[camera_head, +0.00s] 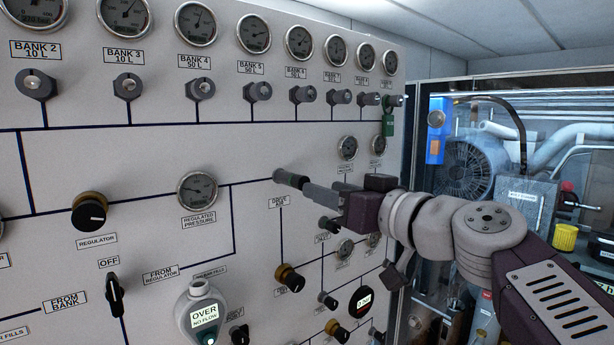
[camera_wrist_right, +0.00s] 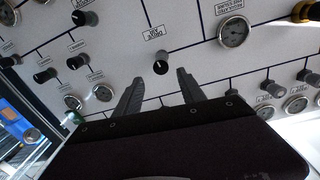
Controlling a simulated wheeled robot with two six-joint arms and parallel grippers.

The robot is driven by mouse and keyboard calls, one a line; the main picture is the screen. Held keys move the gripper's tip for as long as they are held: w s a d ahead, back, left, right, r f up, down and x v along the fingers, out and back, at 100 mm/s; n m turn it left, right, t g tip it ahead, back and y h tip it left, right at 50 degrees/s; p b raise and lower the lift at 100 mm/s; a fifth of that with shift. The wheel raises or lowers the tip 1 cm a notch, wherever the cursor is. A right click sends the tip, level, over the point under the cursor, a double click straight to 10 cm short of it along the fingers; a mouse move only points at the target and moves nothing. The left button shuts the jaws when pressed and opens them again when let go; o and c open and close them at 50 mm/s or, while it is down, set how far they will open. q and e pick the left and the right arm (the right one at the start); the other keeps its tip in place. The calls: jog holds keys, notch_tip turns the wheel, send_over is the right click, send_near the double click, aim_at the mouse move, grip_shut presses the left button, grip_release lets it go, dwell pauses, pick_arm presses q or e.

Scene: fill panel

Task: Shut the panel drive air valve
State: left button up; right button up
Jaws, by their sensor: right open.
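The drive air knob (camera_wrist_right: 160,67) is a small black round knob with a white pointer mark, beside its "DRIVE AIR" label (camera_wrist_right: 155,34) in the right wrist view. In the head view its label (camera_head: 279,202) shows on the white panel, and the knob (camera_head: 281,176) is just above it at the fingertips. My right gripper (camera_head: 308,186) reaches in from the right toward the panel. In the wrist view the right gripper (camera_wrist_right: 160,77) is open, its fingers on either side of the knob. Contact cannot be told. My left gripper is out of view.
The regulated pressure gauge (camera_head: 198,190) is left of the gripper. A row of bank valves (camera_head: 258,90) runs above. Several other knobs and gauges sit close below and right of it. A blue-framed machinery bay (camera_head: 470,165) is at the right.

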aim_at(300, 183)
jog(key=p+x, duration=0.2)
jog(key=x, duration=0.5)
jog(key=shift+p, duration=0.35)
jog(key=c, duration=0.6)
jog(key=shift+s+a+r, duration=0.1)
grip_shut()
